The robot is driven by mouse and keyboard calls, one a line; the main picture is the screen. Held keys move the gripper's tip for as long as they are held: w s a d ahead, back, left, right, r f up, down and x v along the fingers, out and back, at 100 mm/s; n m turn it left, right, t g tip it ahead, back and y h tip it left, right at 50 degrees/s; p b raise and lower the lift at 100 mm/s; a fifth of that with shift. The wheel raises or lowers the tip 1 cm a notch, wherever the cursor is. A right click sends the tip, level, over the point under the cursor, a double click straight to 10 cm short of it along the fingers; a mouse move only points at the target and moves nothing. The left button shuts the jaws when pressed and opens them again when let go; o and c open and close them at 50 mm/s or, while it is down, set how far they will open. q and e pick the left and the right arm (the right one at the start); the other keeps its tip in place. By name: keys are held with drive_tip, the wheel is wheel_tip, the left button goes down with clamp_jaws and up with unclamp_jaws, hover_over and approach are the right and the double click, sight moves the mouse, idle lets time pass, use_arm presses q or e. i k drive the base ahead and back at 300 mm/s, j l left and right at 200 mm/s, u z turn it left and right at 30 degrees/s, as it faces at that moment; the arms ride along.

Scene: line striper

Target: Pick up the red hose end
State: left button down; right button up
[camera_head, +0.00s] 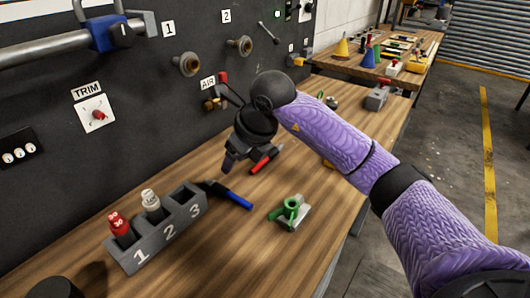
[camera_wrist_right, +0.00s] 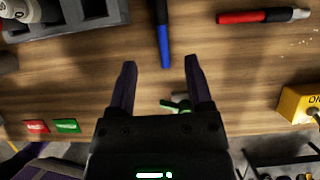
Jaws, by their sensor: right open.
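The red hose end (camera_head: 262,163), a red stick-like piece with a grey tip, lies on the wooden bench under my right arm. In the right wrist view the red hose end (camera_wrist_right: 258,16) lies at the top right, beyond and to the right of the fingers. My right gripper (camera_head: 228,163) is above the bench, left of the red piece and apart from it. Its fingers (camera_wrist_right: 160,75) are open, with nothing held between them. In the head view the gripper is partly hidden by its own wrist. My left gripper is not in view.
A blue-ended piece (camera_head: 238,200) lies near the grey numbered rack (camera_head: 160,245), which holds a red and a white bottle. A green clamp-like part (camera_head: 290,208) sits to the right. A yellow box (camera_wrist_right: 300,104) is at the wrist view's right. A dark panel (camera_head: 140,60) stands behind.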

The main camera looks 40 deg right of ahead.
sight(276, 150)
drive_tip(key=k+l+u, duration=0.2)
drive_tip(key=l, duration=0.3)
drive_tip(key=i+l+u, duration=0.1)
drive_tip(key=l+u, duration=0.2)
drive_tip(key=l, duration=0.35)
drive_tip(key=l+u, duration=0.25)
drive_tip(key=l, duration=0.35)
drive_tip(key=i, duration=0.1)
